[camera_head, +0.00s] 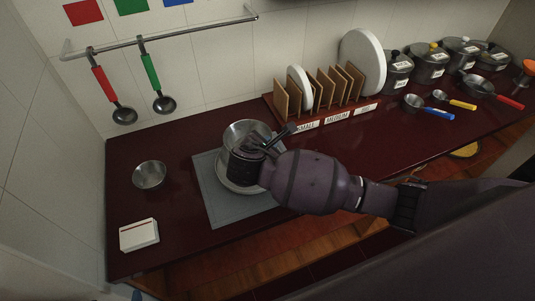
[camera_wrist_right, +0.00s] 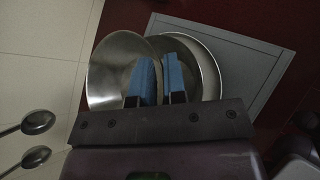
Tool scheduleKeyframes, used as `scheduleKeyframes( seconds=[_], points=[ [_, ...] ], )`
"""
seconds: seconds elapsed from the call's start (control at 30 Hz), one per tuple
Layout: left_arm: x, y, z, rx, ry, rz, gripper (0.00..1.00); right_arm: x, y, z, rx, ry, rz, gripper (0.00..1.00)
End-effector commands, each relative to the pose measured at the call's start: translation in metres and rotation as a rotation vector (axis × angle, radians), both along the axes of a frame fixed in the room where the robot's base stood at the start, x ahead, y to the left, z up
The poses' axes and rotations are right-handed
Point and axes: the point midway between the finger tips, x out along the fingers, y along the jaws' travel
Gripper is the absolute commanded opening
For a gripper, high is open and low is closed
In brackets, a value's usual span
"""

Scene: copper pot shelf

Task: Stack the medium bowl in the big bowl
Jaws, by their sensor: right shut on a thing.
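The medium bowl (camera_head: 238,131) is a shiny metal bowl, over the grey mat in the head view. My right gripper (camera_head: 268,142) is shut on its rim; the wrist view shows the medium bowl (camera_wrist_right: 112,72) tilted, with its edge between the two blue fingers (camera_wrist_right: 160,78). The big bowl (camera_head: 230,184) is on the mat below it, mostly hidden by the medium bowl and my gripper. In the wrist view the big bowl (camera_wrist_right: 211,76) shows behind and right of the medium bowl, their outlines overlapping. I cannot tell whether they touch. My left gripper is out of view.
A smaller metal bowl (camera_head: 150,175) stands left of the grey mat (camera_head: 218,212). A white box (camera_head: 139,235) lies at the front left. A rack of boards and plates (camera_head: 318,108) stands behind, with lidded pots (camera_head: 430,65) farther right. Ladles (camera_head: 123,115) hang on the wall rail.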

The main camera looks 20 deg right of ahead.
Motion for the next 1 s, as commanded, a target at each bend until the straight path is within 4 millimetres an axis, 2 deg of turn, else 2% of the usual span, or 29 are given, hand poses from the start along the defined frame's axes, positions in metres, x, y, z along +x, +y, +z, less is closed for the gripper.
scheduleKeyframes(
  seconds=[0.2,0.3,1.0],
  points=[
    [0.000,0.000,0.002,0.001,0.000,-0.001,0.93,-0.001,0.000,-0.030,-0.001,0.003,0.000,0.00],
    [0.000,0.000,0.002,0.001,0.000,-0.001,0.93,0.000,0.000,-0.037,0.000,0.001,0.001,0.00],
    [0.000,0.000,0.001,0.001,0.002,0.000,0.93,0.000,0.000,-0.048,0.000,0.002,0.000,0.00]
  ],
)
